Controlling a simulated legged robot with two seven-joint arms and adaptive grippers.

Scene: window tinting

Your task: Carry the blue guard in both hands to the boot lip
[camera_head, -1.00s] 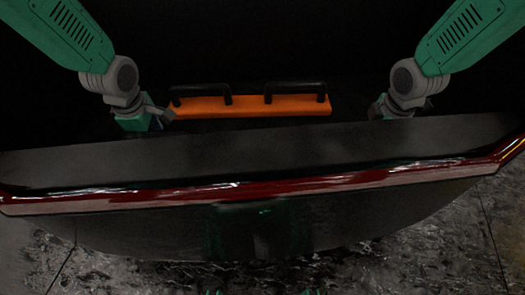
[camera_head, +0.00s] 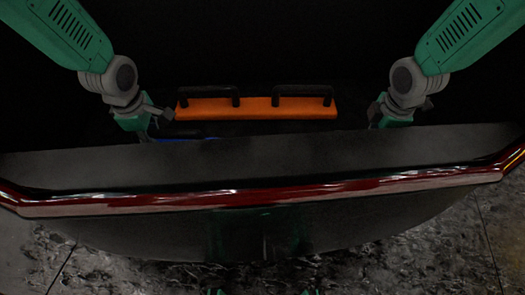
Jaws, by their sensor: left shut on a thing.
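The blue guard (camera_head: 185,139) shows only as a thin blue strip behind the upper edge of a grey panel, right of my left gripper. The rest of it is hidden. My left gripper (camera_head: 147,131) is at the strip's left end, shut on the guard, its fingertips partly hidden by the panel. My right gripper (camera_head: 375,118) is on the far right behind the same edge. Its fingers are dark and small, and I cannot tell whether it is open or holds anything. The boot lip (camera_head: 270,197) is the glossy red band running across the picture, nearer than both grippers.
An orange bar (camera_head: 257,112) with two black handles lies in the dark space between my grippers. The grey panel (camera_head: 270,158) spans the width between grippers and red lip. Below the lip is a dark car panel, then mottled floor (camera_head: 400,255).

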